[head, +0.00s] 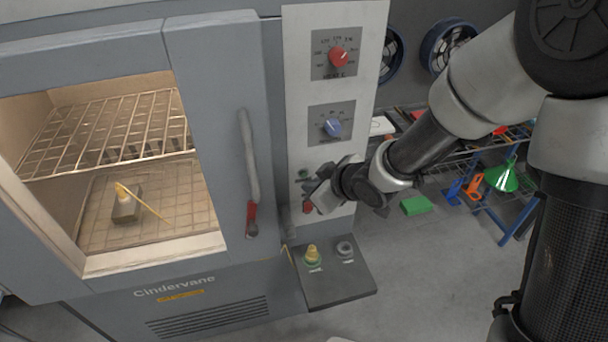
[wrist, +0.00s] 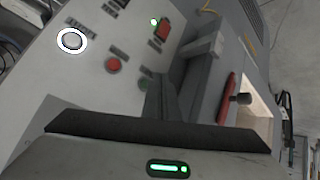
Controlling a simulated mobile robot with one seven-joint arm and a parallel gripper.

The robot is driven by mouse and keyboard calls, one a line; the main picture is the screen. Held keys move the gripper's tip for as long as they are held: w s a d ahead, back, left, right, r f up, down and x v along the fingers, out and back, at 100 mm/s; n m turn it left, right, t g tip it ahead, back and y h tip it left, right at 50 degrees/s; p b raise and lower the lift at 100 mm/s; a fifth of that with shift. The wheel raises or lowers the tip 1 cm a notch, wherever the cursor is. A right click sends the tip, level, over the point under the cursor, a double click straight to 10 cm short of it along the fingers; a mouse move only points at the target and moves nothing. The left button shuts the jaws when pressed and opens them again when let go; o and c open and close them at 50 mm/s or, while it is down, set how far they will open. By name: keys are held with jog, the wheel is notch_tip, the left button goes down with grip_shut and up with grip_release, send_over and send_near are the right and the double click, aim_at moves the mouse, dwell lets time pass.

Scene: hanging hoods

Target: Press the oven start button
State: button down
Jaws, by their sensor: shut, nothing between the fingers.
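The oven's control panel (head: 298,130) is a pale upright strip right of the oven door. In the head view a green button (head: 303,172) shows low on it, with a red control (head: 308,207) below. In the wrist view a green button (wrist: 145,84) sits beside a red button (wrist: 113,64) and a white button with a lit ring (wrist: 71,40). The labels are too blurred to tell which is start. My gripper (head: 314,192) is shut and empty in front of the lower panel, hiding part of it. Contact with any button cannot be told.
The oven door (head: 222,110) has a grey handle (head: 250,165) with a red end, left of my gripper. A small shelf (head: 340,280) with a yellow-green knob (head: 312,254) juts out below. A red knob (head: 339,57) and blue knob (head: 332,127) are above.

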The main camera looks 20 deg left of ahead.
jog(key=shift+s+d, duration=0.55)
jog(key=shift+s, duration=0.35)
jog(key=shift+s+d, duration=0.55)
jog(key=shift+s, duration=0.35)
